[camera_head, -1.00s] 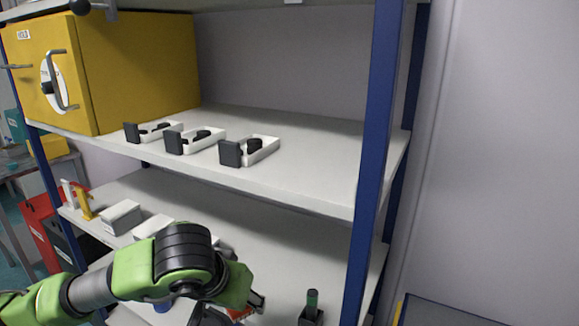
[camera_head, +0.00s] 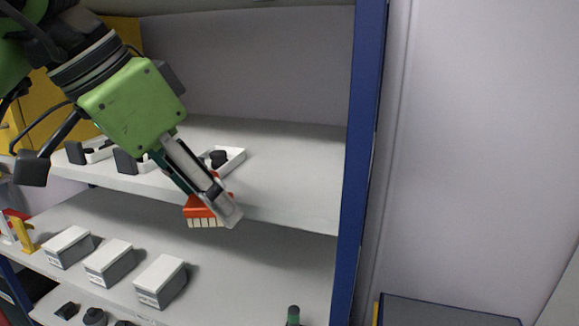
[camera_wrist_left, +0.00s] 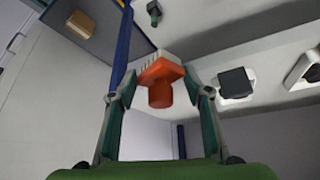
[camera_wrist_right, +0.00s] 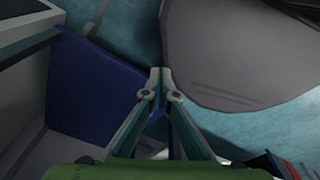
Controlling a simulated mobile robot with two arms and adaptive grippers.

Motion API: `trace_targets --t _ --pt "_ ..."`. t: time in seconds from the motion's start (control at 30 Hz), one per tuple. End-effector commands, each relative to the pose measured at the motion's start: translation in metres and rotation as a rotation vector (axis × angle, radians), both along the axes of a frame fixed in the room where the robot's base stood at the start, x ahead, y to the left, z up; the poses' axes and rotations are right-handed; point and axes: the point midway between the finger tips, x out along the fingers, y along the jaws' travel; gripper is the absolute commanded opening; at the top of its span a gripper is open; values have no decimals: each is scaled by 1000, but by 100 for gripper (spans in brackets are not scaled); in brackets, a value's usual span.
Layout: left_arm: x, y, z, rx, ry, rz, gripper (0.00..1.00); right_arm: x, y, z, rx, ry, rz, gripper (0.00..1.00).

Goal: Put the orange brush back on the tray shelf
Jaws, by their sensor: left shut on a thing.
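The orange brush (camera_head: 203,214), with pale bristles, is in my left gripper (camera_head: 217,203). It hangs bristles down in front of the front edge of the tray shelf (camera_head: 285,187) in the head view. In the left wrist view the orange brush (camera_wrist_left: 160,82) sits between the two fingertips. White trays with dark parts stand on that shelf; the rightmost tray (camera_head: 236,163) is just behind the gripper, partly hidden by it. My right gripper (camera_wrist_right: 160,75) shows only in the right wrist view, its fingertips together and nothing visible between them.
The lower shelf holds white boxes (camera_head: 163,278) and a yellow item (camera_head: 24,236) at the left. A green-topped item (camera_head: 293,315) stands lower down. A blue post (camera_head: 358,160) bounds the shelves on the right. The tray shelf is bare between the rightmost tray and the post.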

Motion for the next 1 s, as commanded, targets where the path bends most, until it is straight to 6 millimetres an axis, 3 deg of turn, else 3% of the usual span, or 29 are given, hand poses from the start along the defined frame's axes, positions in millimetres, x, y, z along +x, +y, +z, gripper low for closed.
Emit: trace_targets --t 0.03,0.3,0.53,0.8,1.0 --pt "10 -12 6 0 4 -3 28 3 3 12 4 -5 -1 0" --pt "57 -57 5 -1 2 0 28 4 12 36 14 -7 -4 0" --pt "72 -71 2 -2 0 0 28 3 11 42 13 -4 -3 0" --pt "104 -102 3 0 3 1 28 -1 6 65 7 1 0 0" --pt "102 -100 -5 -3 -2 3 28 -1 2 70 2 1 1 0"
